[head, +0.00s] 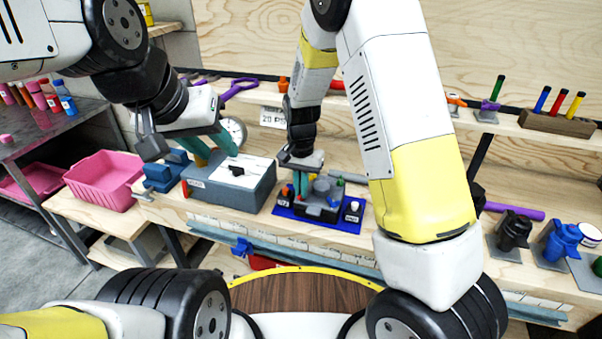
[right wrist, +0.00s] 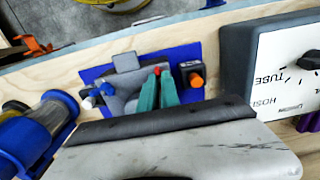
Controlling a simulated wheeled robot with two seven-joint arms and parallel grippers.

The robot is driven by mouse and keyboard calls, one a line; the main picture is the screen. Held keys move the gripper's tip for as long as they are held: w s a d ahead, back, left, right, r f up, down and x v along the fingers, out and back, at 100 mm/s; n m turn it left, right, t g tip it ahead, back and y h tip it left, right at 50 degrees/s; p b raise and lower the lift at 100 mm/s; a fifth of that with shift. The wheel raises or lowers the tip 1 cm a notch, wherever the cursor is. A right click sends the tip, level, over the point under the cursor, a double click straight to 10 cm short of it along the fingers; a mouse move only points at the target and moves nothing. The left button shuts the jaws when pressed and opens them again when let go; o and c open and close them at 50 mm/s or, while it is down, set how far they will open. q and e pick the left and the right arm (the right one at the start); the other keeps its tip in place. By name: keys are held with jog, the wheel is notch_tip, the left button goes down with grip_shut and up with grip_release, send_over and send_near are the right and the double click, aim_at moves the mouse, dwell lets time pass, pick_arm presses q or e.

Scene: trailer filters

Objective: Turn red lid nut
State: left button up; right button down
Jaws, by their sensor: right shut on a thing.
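The red lid nut (right wrist: 157,70) shows as a small red tip between my right gripper's fingers in the right wrist view. The grey filter housing (right wrist: 125,80) under it stands on a blue mat (right wrist: 95,73); in the head view the mat (head: 312,222) lies on the bench. My right gripper (head: 301,186) points down at the housing, its teal fingers (right wrist: 157,88) close together around the nut. They hide most of it. My left gripper (head: 209,150) hangs above a grey box, its teal fingers apart and nothing between them.
The grey box (head: 230,190) with a white top and black knob stands left of the mat; it also shows in the right wrist view (right wrist: 240,60). A pink bin (head: 103,182) is further left. Black (head: 513,232) and blue (head: 560,240) fittings stand at the right.

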jog(key=c, duration=1.6)
grip_release()
jog(key=shift+r, duration=3.95)
jog(key=shift+r, duration=0.1)
jog(key=s+d+r+n+t, duration=0.1)
jog(key=s+d+r+t, duration=0.1)
jog(key=s+d+r, duration=0.2)
jog(key=s+d+r+n+t+y, duration=0.1)
jog(key=s+d+r+t, duration=0.1)
jog(key=s+d+r, duration=0.3)
jog(key=s+d+r+n+t+y, duration=0.1)
jog(key=s+d+r+n+t, duration=0.1)
jog(key=s+d+r, duration=0.3)
jog(key=shift+s+r, duration=0.8)
jog(key=shift+s, duration=0.25)
jog(key=shift+s+r, duration=0.75)
jog(key=shift+s, duration=0.35)
jog(key=shift+s+r, duration=0.8)
jog(key=shift+s, duration=0.25)
